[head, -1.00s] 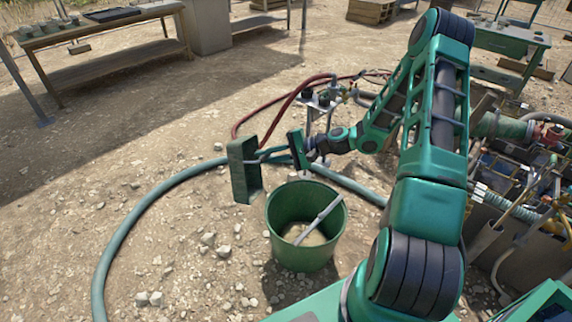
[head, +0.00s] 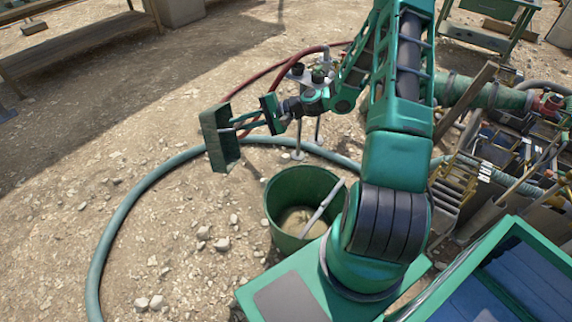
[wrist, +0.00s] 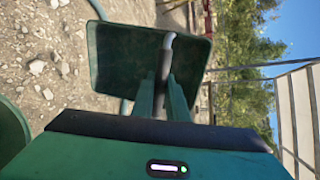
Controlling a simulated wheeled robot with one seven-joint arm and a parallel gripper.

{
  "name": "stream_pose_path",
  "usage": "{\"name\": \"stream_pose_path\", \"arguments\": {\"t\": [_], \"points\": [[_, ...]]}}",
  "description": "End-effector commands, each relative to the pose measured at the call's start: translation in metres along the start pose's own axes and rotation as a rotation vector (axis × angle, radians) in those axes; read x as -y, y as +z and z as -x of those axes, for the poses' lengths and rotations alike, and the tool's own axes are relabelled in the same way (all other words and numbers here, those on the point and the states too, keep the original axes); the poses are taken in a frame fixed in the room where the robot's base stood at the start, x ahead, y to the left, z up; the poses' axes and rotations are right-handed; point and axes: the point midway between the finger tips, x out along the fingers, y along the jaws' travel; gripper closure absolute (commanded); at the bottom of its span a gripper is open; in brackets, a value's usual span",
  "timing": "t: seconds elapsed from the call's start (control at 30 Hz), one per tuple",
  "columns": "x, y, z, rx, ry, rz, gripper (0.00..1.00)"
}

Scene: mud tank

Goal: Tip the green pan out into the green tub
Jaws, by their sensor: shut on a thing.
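My gripper (head: 240,127) is shut on the handle of the green pan (head: 219,138). The pan is held up in the air, turned on its side so that its shallow open face stands near upright. The wrist view shows the pan (wrist: 140,62) beyond my fingers (wrist: 163,92), with the grey handle between them and no load visible in the part that shows. The green tub (head: 304,172) stands on the ground, to the right of and nearer than the pan in the head view. It holds pale brown stuff and a grey-handled tool leaning on its rim.
A green hose (head: 123,215) curves over the stony ground around the tub. A stand with red hoses (head: 300,75) is behind it. Cluttered pipes and crates (head: 510,150) fill the right. Open ground lies to the left.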

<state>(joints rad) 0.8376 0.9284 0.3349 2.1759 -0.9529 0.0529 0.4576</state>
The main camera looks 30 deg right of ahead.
Motion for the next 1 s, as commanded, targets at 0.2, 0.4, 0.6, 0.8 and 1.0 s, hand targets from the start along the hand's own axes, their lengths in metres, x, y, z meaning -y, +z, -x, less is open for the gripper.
{"name": "stream_pose_path", "arguments": {"t": [0.2, 0.4, 0.6, 0.8, 1.0], "points": [[-0.018, -0.004, -0.003, 0.004, 0.048, 0.005, 1.00], [-0.093, -0.011, -0.021, 0.049, 0.332, 0.080, 1.00], [-0.168, -0.027, -0.011, 0.085, 0.749, 0.265, 1.00], [-0.208, -0.046, 0.020, 0.082, 1.078, 0.499, 1.00], [-0.221, -0.069, 0.062, 0.050, 1.309, 0.746, 1.00]]}}
